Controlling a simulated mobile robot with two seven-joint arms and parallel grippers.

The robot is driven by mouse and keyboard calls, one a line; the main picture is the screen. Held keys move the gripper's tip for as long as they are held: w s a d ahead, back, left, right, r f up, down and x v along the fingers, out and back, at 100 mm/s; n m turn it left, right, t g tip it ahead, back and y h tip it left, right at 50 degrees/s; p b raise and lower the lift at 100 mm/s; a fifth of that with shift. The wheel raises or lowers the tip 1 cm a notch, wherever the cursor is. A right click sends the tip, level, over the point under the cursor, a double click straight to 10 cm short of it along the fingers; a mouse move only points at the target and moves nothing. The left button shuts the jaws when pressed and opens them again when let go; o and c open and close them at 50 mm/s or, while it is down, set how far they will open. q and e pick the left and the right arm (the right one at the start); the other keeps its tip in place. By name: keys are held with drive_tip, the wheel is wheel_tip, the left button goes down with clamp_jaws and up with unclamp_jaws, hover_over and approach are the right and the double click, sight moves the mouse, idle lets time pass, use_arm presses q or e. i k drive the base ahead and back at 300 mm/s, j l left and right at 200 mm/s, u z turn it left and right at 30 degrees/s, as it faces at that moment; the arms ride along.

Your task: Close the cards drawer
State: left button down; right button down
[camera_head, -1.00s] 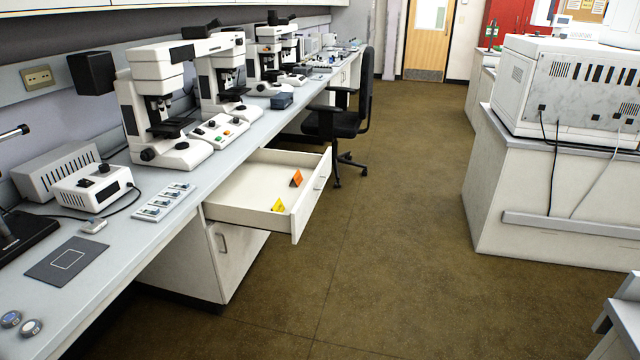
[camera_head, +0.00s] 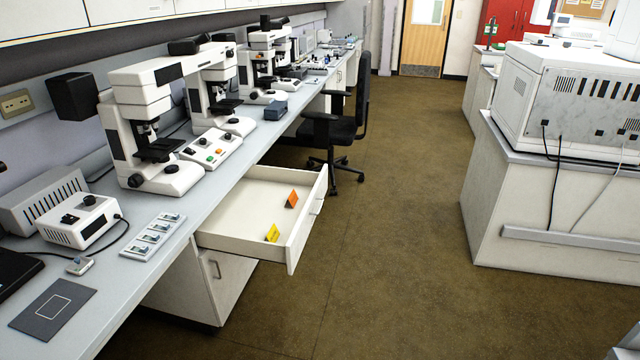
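The cards drawer (camera_head: 240,246) is a white drawer pulled far out from under the bench on the left. Neither of my grippers is in view, and nothing touches the drawer.
The long grey bench (camera_head: 128,290) carries a microscope (camera_head: 150,120), a slide tray (camera_head: 153,236) and a control box (camera_head: 78,222). A black office chair (camera_head: 340,135) stands beyond the drawer. The brown floor (camera_head: 400,250) to its right is clear, up to a white counter (camera_head: 550,210).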

sight(240, 224)
drive_tip(key=i, duration=0.7)
drive_tip(key=i+l+u, duration=0.15)
drive_tip(key=i, duration=0.55)
